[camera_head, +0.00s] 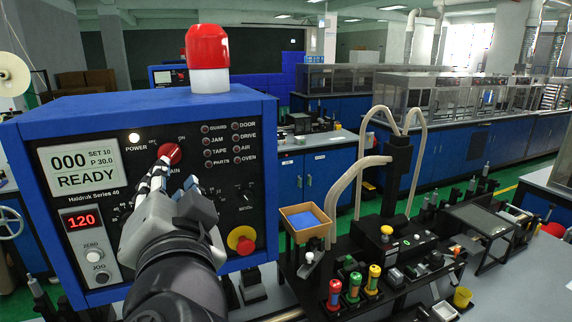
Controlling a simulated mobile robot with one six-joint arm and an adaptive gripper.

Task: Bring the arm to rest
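My gripper (160,178) is raised in front of the blue control box (262,190) at the left. Its fingertips are at or just below the red MAIN switch knob (169,153) on the black panel. I cannot tell whether they touch the knob. The fingers are small and seen from behind, so their opening is unclear. My forearm covers the lower middle of the panel. The white POWER lamp (134,138) looks lit, and the display (80,168) reads 000 and READY.
A red beacon (207,58) stands on the box. A red emergency button (243,241) is right of my wrist. To the right are a cardboard bin (305,222), a black machine with beige hoses (398,170) and several coloured bottles (353,287). Grey table shows at the lower right.

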